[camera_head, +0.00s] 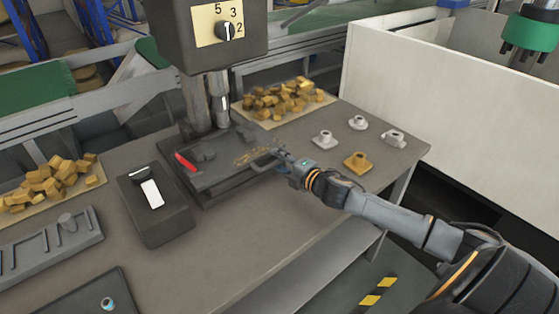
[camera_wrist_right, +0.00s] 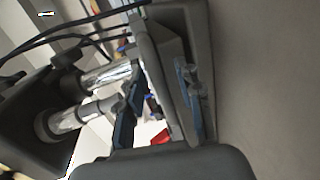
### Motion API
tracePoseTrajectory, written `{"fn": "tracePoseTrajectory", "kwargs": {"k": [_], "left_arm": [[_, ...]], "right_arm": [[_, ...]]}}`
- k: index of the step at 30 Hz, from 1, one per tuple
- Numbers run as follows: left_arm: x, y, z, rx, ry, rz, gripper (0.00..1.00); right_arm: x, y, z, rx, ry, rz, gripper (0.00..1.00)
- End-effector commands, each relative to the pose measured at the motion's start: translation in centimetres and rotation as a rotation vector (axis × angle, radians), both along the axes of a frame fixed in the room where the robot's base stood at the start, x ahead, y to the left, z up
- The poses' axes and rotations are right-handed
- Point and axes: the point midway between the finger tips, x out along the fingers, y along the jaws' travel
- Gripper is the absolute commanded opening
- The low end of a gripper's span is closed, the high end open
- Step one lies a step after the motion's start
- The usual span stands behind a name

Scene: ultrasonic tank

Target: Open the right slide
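The press-like machine (camera_head: 205,100) stands on the grey table, with two metal columns above a dark base (camera_head: 225,185). Dark blocks lie on the base, and a red handle (camera_head: 185,161) shows on its left side. My right gripper (camera_head: 268,160) is at the right end of the base and covers part of it, so I cannot clearly make out the right slide. In the right wrist view, its two bluish fingers (camera_wrist_right: 158,105) stand apart on either side of a grey upright edge (camera_wrist_right: 165,70). A gap shows beside one finger. My left gripper is not in view.
Yellow blocks lie in piles behind the base (camera_head: 285,100) and at the left (camera_head: 50,185). Small grey fittings (camera_head: 324,139) and a golden one (camera_head: 357,162) stand to the right. A switch box (camera_head: 155,205) stands left of the base. The front middle of the table is clear.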

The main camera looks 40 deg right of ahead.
Motion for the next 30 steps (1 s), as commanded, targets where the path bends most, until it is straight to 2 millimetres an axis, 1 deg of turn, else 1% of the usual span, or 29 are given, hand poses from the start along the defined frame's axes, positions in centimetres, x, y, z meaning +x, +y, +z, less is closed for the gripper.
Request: {"fn": "tracePoseTrajectory", "kwargs": {"k": [10,12,14,15,26,30], "left_arm": [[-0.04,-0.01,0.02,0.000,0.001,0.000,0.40],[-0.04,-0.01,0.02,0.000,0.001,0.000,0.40],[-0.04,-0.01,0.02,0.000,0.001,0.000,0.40],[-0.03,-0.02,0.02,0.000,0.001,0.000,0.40],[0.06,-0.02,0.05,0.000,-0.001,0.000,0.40],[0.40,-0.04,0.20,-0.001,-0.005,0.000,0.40]], "right_arm": [[0.27,0.03,-0.04,0.000,0.000,0.000,0.35],[0.27,0.03,-0.04,0.000,0.000,0.000,0.21],[0.26,0.03,-0.03,0.000,0.000,0.000,0.09],[0.26,0.03,-0.03,0.000,0.000,0.000,0.01],[0.23,0.02,-0.07,0.000,0.001,0.000,0.00],[0.21,0.03,-0.10,0.000,0.002,0.000,0.00]]}}
